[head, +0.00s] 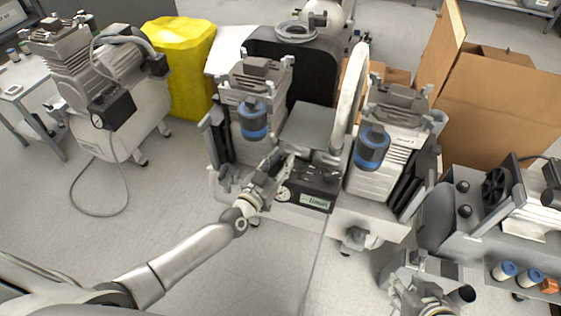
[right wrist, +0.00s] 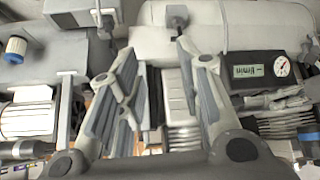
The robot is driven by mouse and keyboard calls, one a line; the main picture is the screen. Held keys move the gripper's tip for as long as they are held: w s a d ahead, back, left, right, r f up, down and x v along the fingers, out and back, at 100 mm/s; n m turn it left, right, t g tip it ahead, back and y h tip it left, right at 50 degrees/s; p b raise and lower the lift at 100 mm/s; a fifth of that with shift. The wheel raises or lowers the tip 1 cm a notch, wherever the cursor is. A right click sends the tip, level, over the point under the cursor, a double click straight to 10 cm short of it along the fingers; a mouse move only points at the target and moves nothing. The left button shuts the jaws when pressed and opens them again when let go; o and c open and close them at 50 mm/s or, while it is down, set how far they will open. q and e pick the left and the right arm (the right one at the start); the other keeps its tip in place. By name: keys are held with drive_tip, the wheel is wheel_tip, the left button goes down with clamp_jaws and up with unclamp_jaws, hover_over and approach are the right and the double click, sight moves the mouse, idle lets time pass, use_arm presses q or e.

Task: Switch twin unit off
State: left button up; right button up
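The twin unit is a white compressor with two motor heads, each with a blue-banded filter, the left (head: 254,118) and the right (head: 372,147). Between them sits a black control box (head: 308,187) with a round gauge and a pale digital display; it also shows in the right wrist view (right wrist: 262,72). My left gripper (head: 276,168) is at the left end of this box, close to the gauge. Its fingers are small and partly overlapping, so contact and opening are unclear. My right gripper (head: 428,268) is low at the right, apart from the unit; the right wrist view shows its fingers (right wrist: 160,85) spread and empty.
Another compressor (head: 115,90) stands at the left with a hose on the floor. A yellow bin (head: 180,60) is behind it. Cardboard boxes (head: 500,100) stand at the back right. A unit with a black fan (head: 495,188) is at the right. Floor in front is clear.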

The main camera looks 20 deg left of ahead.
use_arm(q)
clamp_jaws()
use_arm(e)
drive_tip(key=shift+r, duration=0.1)
use_arm(q)
drive_tip(key=y+p, duration=0.1)
drive_tip(key=n+p, duration=0.1)
drive_tip(key=p, duration=0.1)
drive_tip(key=shift+r+y+p, duration=0.3)
drive_tip(key=shift+r+y, duration=0.05)
drive_tip(key=shift+y, duration=0.05)
use_arm(e)
drive_tip(key=s+d+g+h, duration=0.1)
drive_tip(key=s+d+g, duration=0.15)
drive_tip(key=s, duration=0.35)
use_arm(q)
drive_tip(key=shift+f+n+y+p, duration=0.15)
drive_tip(key=shift+n+y+p, duration=0.45)
drive_tip(key=shift+y, duration=0.2)
drive_tip(key=shift+f, duration=0.15)
use_arm(e)
drive_tip(key=shift+g, duration=0.75)
drive_tip(key=shift+s+a+x, duration=0.1)
drive_tip(key=shift+s+x, duration=0.05)
drive_tip(key=shift+x, duration=0.8)
drive_tip(key=shift+s+a+x, duration=0.1)
drive_tip(key=shift+x, duration=0.9)
drive_tip(key=shift+s+a+x, duration=0.1)
drive_tip(key=shift+s+x, duration=0.05)
drive_tip(key=shift+x, duration=0.8)
